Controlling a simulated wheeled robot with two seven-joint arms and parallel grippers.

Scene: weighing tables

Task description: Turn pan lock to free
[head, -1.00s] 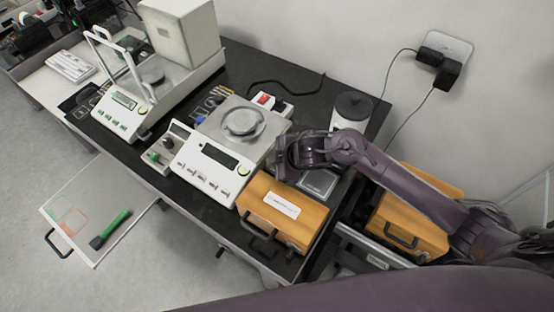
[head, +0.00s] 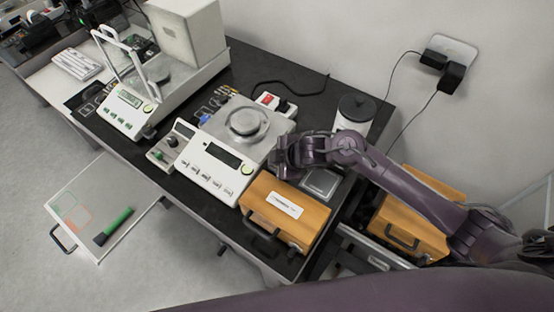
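The nearer balance (head: 208,171) is a white box with a dark display and a row of keys. On top is a metal plate with a round weighing pan (head: 246,121). A small grey unit (head: 172,146) with a dark knob and a green part stands against its left side. A blue part (head: 205,118) sits at its back left corner. I cannot tell which of these is the pan lock. My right gripper (head: 284,158) hangs at the balance's right edge, above the back of the wooden case, apart from the pan. Its fingers are too small and dark to judge. My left gripper is out of view.
A wooden case (head: 283,222) with a black handle stands right of the balance. A white canister (head: 354,113) and a red-switched power strip (head: 273,101) are behind. A second balance (head: 127,113) stands left. A pull-out board (head: 105,187) holds a green-handled tool (head: 113,227).

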